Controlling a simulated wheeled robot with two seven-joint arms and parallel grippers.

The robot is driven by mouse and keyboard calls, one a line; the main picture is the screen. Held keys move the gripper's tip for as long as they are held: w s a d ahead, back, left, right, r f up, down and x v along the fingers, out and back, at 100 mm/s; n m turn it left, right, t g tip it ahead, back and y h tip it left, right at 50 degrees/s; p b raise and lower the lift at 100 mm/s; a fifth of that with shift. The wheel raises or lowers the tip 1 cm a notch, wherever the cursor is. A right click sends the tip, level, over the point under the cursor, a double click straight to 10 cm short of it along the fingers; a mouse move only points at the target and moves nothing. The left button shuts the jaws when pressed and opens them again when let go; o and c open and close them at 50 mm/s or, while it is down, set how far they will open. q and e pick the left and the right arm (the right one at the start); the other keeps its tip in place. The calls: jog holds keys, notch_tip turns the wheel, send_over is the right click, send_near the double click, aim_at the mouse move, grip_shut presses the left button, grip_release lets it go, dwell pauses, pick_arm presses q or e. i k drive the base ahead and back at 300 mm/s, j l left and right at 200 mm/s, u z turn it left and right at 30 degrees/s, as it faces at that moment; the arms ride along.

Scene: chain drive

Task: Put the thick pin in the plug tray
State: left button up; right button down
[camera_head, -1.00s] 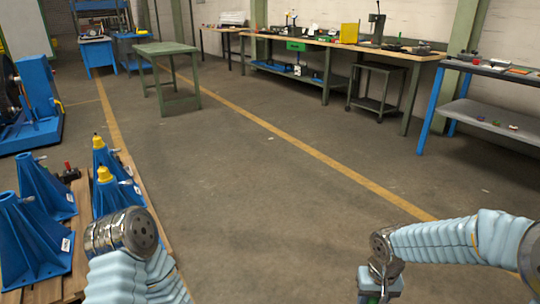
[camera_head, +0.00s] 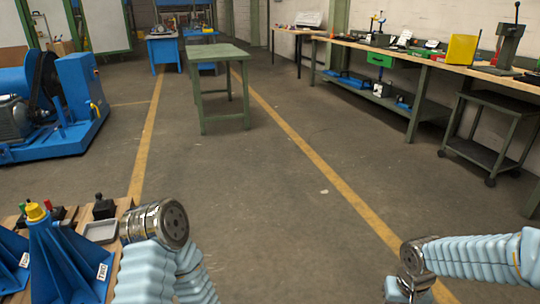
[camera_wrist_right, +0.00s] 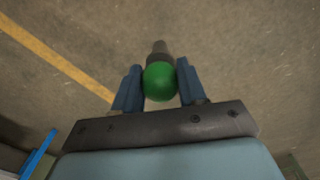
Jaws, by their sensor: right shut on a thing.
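In the right wrist view my right gripper (camera_wrist_right: 159,68) is shut on a pin (camera_wrist_right: 160,82) with a round green head and a dark grey shaft pointing away. The pin is held clear above the floor. In the head view only part of my right wrist shows at the bottom edge, and the pin cannot be made out. A small grey tray (camera_head: 100,232) lies on the wooden pallet at lower left, beside my left arm. I cannot tell for sure that it is the plug tray. My left gripper is out of view.
A blue machine (camera_head: 50,105) stands at left, a green table (camera_head: 220,55) ahead, and a long workbench (camera_head: 400,55) at right. The middle floor is clear.

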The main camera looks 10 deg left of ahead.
aim_at(100, 235)
jog(key=i+j+u, duration=0.2)
jog(key=i+u, duration=0.2)
jog(key=i, duration=0.15)
jog(key=i+u, duration=0.35)
jog(key=i, duration=0.2)
jog(key=i+l+u, duration=0.15)
jog(key=i+u, duration=0.25)
jog(key=i, duration=0.15)
jog(key=i+l+u, duration=0.35)
jog(key=i, duration=0.2)
jog(key=i+l+u, duration=0.1)
jog(key=i+u, duration=0.2)
jog(key=u, duration=0.2)
jog(key=i+l+u, duration=0.2)
jog(key=u, duration=0.3)
jog(key=i+l+u, duration=0.25)
jog(key=u, duration=0.25)
jog(key=i+l+u, duration=0.15)
jog(key=l+u, duration=0.35)
jog(key=i+l+u, duration=0.1)
jog(key=l+u, duration=0.35)
jog(key=i+l+u, duration=0.1)
jog(key=l+u, duration=0.45)
jog(key=u, duration=0.2)
jog(key=i+l+u, duration=0.1)
jog(key=l+u, duration=0.25)
